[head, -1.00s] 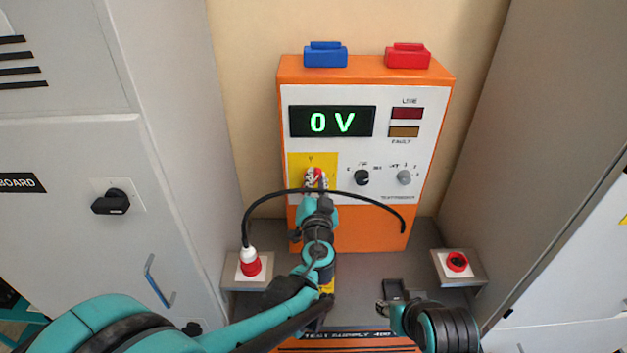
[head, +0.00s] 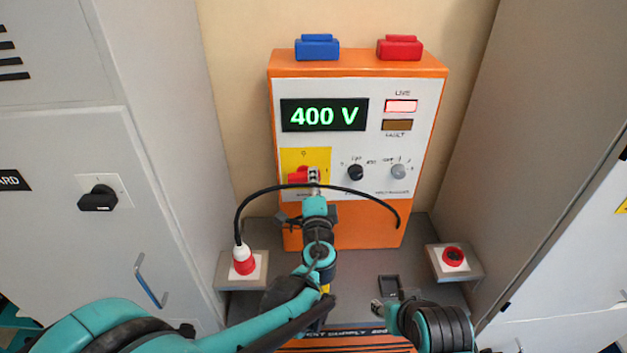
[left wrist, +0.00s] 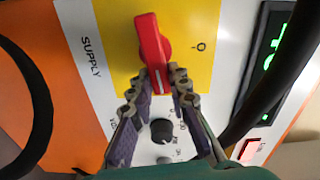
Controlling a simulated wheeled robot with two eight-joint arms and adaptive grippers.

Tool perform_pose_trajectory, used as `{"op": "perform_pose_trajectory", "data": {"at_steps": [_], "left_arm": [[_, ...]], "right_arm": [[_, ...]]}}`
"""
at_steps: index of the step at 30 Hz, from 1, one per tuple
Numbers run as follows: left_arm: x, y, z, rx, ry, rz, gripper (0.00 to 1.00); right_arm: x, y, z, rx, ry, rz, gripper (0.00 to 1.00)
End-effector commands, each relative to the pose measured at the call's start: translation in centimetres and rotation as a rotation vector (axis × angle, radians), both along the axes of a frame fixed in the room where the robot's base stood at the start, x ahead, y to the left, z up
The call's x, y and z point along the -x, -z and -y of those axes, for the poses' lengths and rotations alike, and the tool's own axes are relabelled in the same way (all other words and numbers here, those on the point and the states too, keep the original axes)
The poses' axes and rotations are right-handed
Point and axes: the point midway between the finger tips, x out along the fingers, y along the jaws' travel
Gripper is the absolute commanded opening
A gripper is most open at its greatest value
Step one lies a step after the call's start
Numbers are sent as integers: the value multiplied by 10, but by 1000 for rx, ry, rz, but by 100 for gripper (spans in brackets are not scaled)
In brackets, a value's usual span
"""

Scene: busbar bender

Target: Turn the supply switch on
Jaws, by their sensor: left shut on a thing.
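The red supply switch (head: 298,175) sits on a yellow plate (head: 320,158) on the white front of the orange test supply (head: 362,235). Its handle now lies horizontal in the head view. My left gripper (head: 314,175) is at the handle's right end, shut on it. The left wrist view shows the red handle (left wrist: 150,50) with its end between the fingertips (left wrist: 158,80). The display (head: 324,115) reads 400 V, and the LIVE lamp (head: 401,106) is lit. My right gripper (head: 378,305) is low at the right, away from the supply; its jaws are too small to judge.
A black cable arcs over my left gripper from a red-and-white plug (head: 243,260) on the left. A red socket (head: 453,257) sits at the right. Grey cabinets stand on both sides. A black knob (head: 355,172) and a grey knob (head: 398,172) are right of the switch.

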Motion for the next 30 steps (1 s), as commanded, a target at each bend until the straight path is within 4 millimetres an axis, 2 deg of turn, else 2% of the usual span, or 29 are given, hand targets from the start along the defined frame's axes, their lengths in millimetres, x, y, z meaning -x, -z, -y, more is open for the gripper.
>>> {"op": "perform_pose_trajectory", "data": {"at_steps": [12,27,28,30], "left_arm": [[0,5,1,-154,1,-1,0],[0,5,0,-169,1,-1,0],[1,5,1,-169,1,-1,25],[0,5,0,-169,1,-1,38]], "right_arm": [[0,4,0,0,0,0,40],[0,4,0,0,0,0,40],[0,4,0,0,0,0,40],[0,4,0,0,0,0,40]]}}
